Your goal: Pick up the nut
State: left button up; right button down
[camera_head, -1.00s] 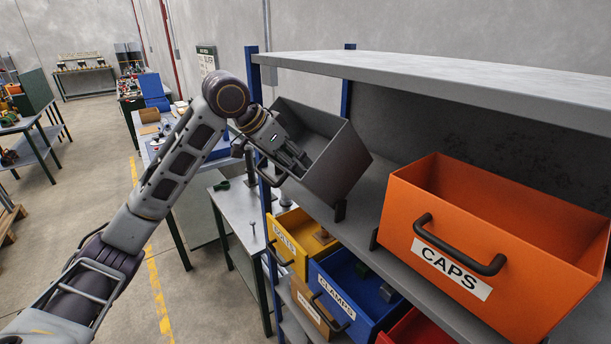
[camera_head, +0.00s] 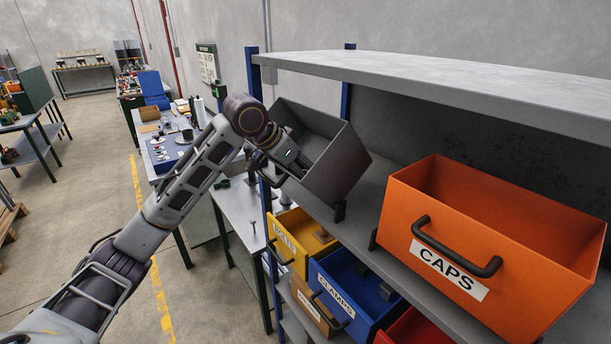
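No nut can be made out in the head view. A dark grey bin (camera_head: 340,170) stands tilted on the shelf, and its inner floor is mostly hidden. My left gripper (camera_head: 300,168) reaches over the bin's near left edge and points down into it. Its fingers are small and dark against the bin, so I cannot tell whether they are open or shut, or whether they touch anything. My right gripper is not in view.
An orange bin labelled CAPS (camera_head: 490,245) stands to the right on the same shelf (camera_head: 385,195). Below are a yellow bin (camera_head: 290,240) and a blue CLAMPS bin (camera_head: 345,290). The upper shelf board (camera_head: 430,85) hangs over the bins. A blue post (camera_head: 254,75) stands beside my arm.

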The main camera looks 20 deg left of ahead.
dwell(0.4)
pick_arm(q)
jog(key=c, duration=1.1)
jog(key=shift+r, duration=0.1)
jog(key=shift+r+b, duration=0.75)
jog(key=shift+r, duration=4.1)
